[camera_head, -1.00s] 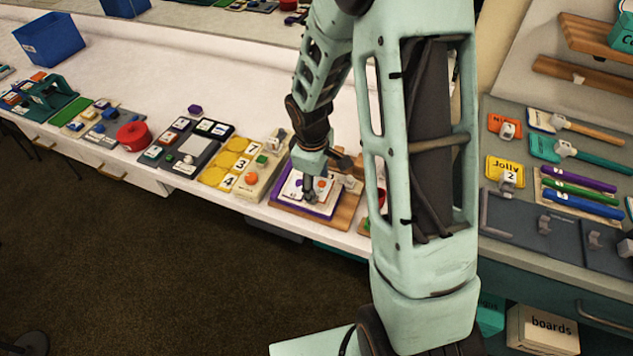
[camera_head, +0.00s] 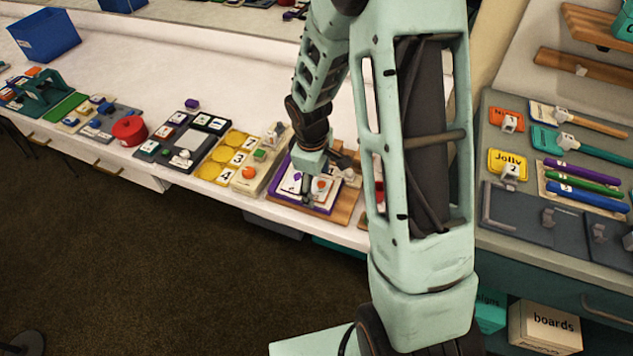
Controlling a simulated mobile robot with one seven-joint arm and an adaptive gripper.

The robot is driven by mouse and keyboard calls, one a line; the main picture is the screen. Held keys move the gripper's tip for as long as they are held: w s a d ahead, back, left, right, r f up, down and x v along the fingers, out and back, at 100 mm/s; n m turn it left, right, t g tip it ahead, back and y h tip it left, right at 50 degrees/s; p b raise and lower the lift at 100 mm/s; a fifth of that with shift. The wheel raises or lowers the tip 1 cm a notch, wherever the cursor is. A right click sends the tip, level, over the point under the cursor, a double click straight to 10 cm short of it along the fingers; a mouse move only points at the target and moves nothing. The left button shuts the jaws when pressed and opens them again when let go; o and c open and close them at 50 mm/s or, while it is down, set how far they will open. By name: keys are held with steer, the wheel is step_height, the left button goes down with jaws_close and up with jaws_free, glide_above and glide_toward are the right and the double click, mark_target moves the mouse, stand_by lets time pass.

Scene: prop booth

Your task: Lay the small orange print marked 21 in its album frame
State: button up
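My gripper (camera_head: 307,192) points down over a purple-edged board (camera_head: 279,189) with white pages or cards on it, on the white counter. The fingertips are at or just above the white surface. They are too small to show whether they are open or shut, or whether anything is between them. An orange patch (camera_head: 321,184) shows on the white surface just right of the fingers. I cannot read a 21 on it, nor tell whether it is a loose print or part of a page. My wrist covers the back of the board.
A wooden board (camera_head: 346,205) lies right of and under the purple one. A beige holder (camera_head: 246,184) with small blocks and a yellow numbered board (camera_head: 212,172) stand close on the left. A red roll (camera_head: 129,130) lies farther left. My arm hides the counter to the right.

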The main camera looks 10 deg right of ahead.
step_height(320, 180, up, 12)
steer(key=s+a, duration=0.1)
steer(key=shift+s, duration=0.2)
stand_by(0.5)
